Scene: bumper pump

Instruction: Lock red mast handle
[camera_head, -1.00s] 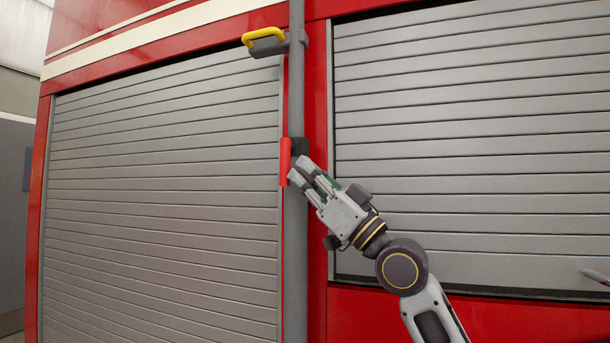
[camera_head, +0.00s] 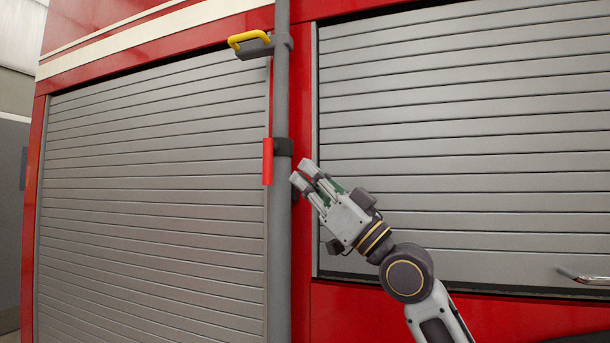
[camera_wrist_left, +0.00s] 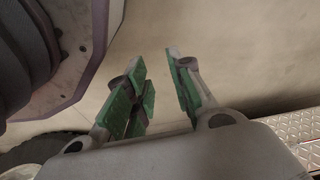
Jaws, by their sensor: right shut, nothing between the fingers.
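The red mast handle (camera_head: 267,161) stands upright along the left side of the grey mast (camera_head: 280,240), joined to a dark collar (camera_head: 284,147) around it. My right gripper (camera_head: 302,170) is to the right of the mast, apart from the handle, with its fingers shut and empty. It points up and left toward the mast. My left gripper (camera_wrist_left: 155,62) shows only in the left wrist view, with its green-padded fingers apart and nothing between them.
A yellow handle (camera_head: 248,37) on a dark bracket sits higher on the mast. Grey roller shutters (camera_head: 150,190) flank the mast on the red vehicle body. A small metal handle (camera_head: 585,279) is at the lower right. The left wrist view shows pale floor and a metal tread plate (camera_wrist_left: 300,125).

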